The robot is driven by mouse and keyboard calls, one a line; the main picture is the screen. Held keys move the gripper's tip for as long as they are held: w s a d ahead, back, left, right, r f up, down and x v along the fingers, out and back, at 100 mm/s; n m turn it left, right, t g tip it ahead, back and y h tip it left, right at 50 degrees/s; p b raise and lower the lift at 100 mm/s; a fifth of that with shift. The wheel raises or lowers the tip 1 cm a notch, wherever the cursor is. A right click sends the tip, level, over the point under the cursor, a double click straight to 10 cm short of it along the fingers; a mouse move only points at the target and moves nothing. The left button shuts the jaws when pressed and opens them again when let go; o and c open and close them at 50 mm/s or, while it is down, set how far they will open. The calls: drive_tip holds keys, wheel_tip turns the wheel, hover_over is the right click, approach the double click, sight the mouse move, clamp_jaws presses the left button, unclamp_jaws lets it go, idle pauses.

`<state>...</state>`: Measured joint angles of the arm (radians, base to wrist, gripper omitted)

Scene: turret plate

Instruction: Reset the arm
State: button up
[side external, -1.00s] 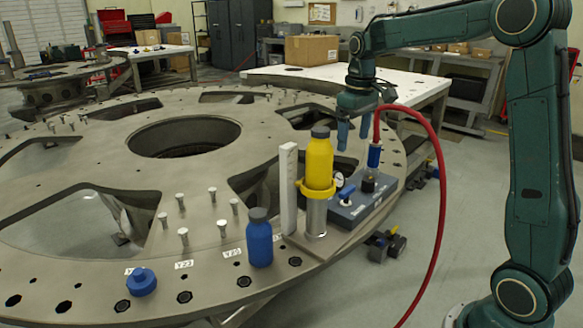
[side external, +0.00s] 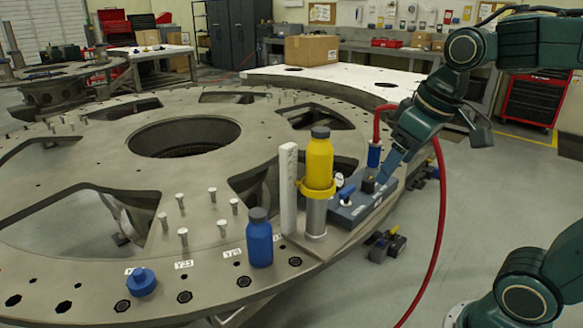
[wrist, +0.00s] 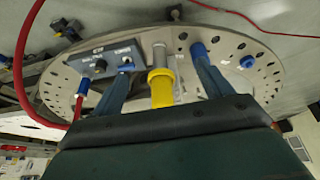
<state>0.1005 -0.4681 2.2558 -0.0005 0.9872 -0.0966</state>
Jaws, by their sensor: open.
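My gripper (side external: 386,172) is open and empty. In the side view it tilts down to the left beside the grey control box (side external: 362,205). A yellow bottle (side external: 318,165) with a dark cap stands upright in a yellow ring on a metal post (side external: 316,217), left of and apart from my gripper. In the wrist view, the yellow bottle (wrist: 162,92) shows between my blue fingers but beyond them. A blue bottle (side external: 259,243) stands upright on the turret plate (side external: 80,235), with a blue knobbed cap (side external: 141,282) to its left.
A red hose (side external: 441,200) rises by the box, loops over and hangs down to the floor, close to my gripper. A white ruler-like upright (side external: 288,190) stands beside the yellow bottle. Several metal pegs (side external: 183,237) stick up from the plate. A white-topped table (side external: 340,80) stands behind.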

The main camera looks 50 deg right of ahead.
drive_tip(key=s+a+f+t, duration=0.1)
drive_tip(key=s+a+f, duration=0.1)
drive_tip(key=s, duration=0.4)
drive_tip(key=shift+s+a+f, duration=0.2)
drive_tip(key=shift+s+f, duration=0.05)
drive_tip(key=shift+f, duration=0.25)
drive_tip(key=shift+c, duration=0.2)
idle(0.7)
